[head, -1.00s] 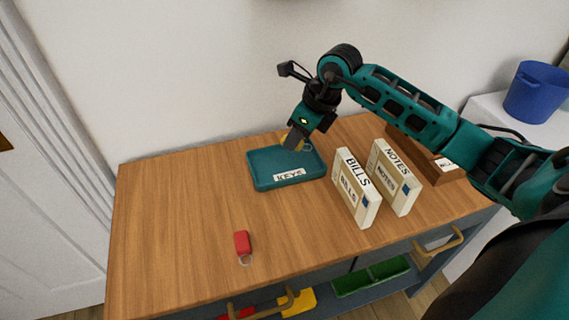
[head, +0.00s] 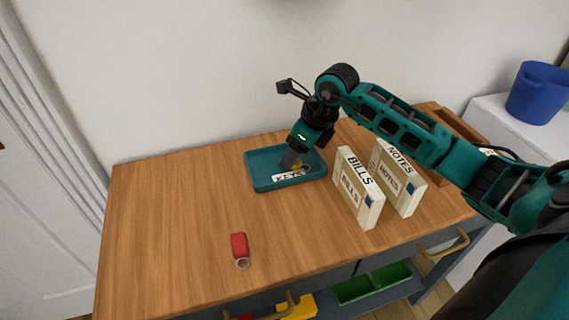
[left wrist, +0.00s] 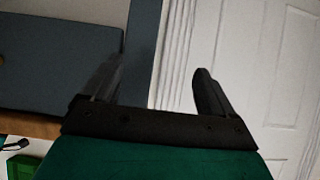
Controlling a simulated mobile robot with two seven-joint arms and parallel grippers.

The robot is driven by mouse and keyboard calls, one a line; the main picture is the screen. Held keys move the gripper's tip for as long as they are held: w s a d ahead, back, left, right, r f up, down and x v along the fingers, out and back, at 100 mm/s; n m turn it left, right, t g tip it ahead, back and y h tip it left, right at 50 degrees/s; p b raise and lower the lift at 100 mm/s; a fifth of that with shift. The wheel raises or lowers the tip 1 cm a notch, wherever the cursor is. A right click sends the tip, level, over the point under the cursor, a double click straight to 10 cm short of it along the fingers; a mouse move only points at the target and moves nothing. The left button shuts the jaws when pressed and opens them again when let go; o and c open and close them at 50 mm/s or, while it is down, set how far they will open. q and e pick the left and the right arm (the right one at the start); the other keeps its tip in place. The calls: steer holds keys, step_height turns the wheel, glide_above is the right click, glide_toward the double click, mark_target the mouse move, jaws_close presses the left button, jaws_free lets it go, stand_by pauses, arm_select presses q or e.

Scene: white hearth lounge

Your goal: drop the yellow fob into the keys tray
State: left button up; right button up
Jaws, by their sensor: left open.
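The teal keys tray (head: 262,176) lies on the wooden top of the cabinet, with its KEYS label at the front. My right gripper (head: 291,163) points down over the tray, its fingertips low inside the rim outline and partly covering the label. A small bit of the yellow fob (head: 298,164) shows at the fingertips, and the gripper looks shut on it. Whether the fob touches the tray floor I cannot tell. My left gripper (left wrist: 155,75) is open and empty in the left wrist view, away from the tray.
A red fob (head: 239,246) with a ring lies near the front edge. The BILLS box (head: 357,190) and NOTES box (head: 398,180) stand right of the tray, under my right arm. A blue bucket (head: 540,95) stands at far right. The left of the top is clear.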

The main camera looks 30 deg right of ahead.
arm_select(q)
steer(key=shift+s+f, duration=0.1)
steer(key=shift+f, duration=0.05)
arm_select(e)
steer(key=shift+r, duration=0.1)
arm_select(q)
steer(key=shift+s+a+r+p, duration=0.1)
steer(key=shift+a+r+p, duration=0.15)
steer(key=shift+p, duration=0.2)
arm_select(e)
steer(key=v, duration=1.2)
steer(key=shift+s+r, duration=0.2)
steer(key=shift+r, duration=0.15)
steer(key=shift+d, duration=0.15)
